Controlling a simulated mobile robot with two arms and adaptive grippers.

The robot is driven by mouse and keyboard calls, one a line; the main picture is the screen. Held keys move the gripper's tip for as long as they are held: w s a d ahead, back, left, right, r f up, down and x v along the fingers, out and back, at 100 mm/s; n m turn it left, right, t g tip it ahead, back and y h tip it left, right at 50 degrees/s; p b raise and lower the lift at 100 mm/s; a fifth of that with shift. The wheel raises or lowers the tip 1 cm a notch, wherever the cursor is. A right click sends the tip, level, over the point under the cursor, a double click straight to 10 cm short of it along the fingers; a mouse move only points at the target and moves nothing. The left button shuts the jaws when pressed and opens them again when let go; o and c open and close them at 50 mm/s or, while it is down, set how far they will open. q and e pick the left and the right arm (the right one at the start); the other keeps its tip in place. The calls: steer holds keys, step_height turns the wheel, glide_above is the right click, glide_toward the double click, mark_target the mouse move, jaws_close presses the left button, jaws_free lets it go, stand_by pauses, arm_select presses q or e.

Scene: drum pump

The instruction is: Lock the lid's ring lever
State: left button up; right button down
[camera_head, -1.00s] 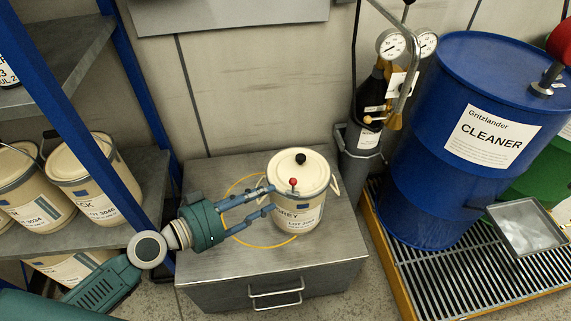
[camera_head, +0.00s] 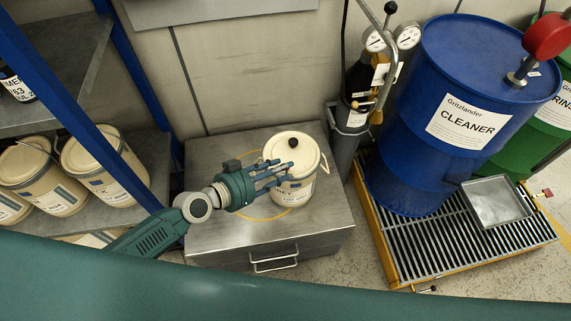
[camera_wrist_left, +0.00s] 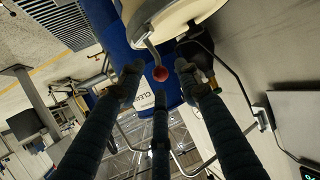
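A cream pail (camera_head: 303,190) with a white lid (camera_head: 276,152) and black knob (camera_head: 293,143) stands upright on a metal cabinet (camera_head: 225,240). The ring lever's red ball (camera_wrist_left: 160,73) shows in the left wrist view on a bent grey rod below the pail's rim. In the head view the ball is hidden behind my fingers. My left gripper (camera_head: 284,176) is at the pail's left front side. Its fingers are apart (camera_wrist_left: 160,85), with the red ball seen between their tips. Whether any finger touches it I cannot tell. My right gripper is not in view.
A yellow circle (camera_head: 252,218) marks the cabinet top. A shelf with several pails (camera_head: 92,165) stands left. A gas cylinder (camera_head: 355,92) stands close at the right, then a blue cleaner drum (camera_head: 410,150) on a grated pallet (camera_head: 420,255). My teal body part fills the bottom.

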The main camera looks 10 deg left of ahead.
arm_select(q)
steer(key=shift+x, duration=1.35)
